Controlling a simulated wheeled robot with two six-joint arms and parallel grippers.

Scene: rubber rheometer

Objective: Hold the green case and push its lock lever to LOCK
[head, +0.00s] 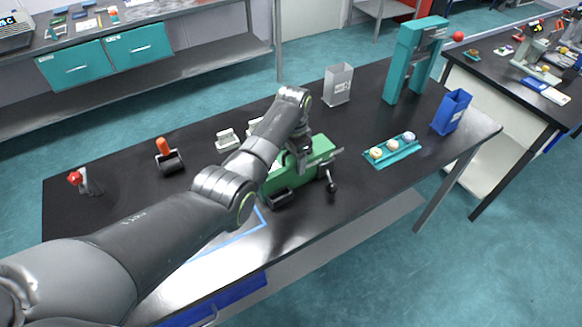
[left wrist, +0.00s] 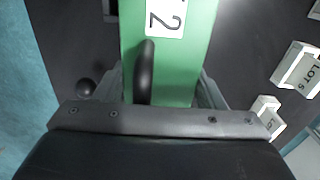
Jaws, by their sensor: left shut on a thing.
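The green case (head: 318,152) stands on the black bench in the head view, partly hidden by my left arm. My left gripper (head: 303,168) is over it, pointing down and shut on its body. In the left wrist view the gripper's fingers (left wrist: 160,92) lie on both sides of the green case (left wrist: 180,65). A black bar-like part (left wrist: 145,72) lies on the case between them, and a white label (left wrist: 166,16) shows above. A dark ball knob (head: 332,187) sticks out at the case's near right side. I cannot tell the lock lever's position. My right gripper is not in view.
A teal tray (head: 392,152) with small pale pieces, a blue bin (head: 451,112), a grey bin (head: 338,84) and a teal frame (head: 391,88) stand to the right and behind. White blocks (head: 228,139) are behind my arm. A blue outline (head: 240,237) marks the near bench.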

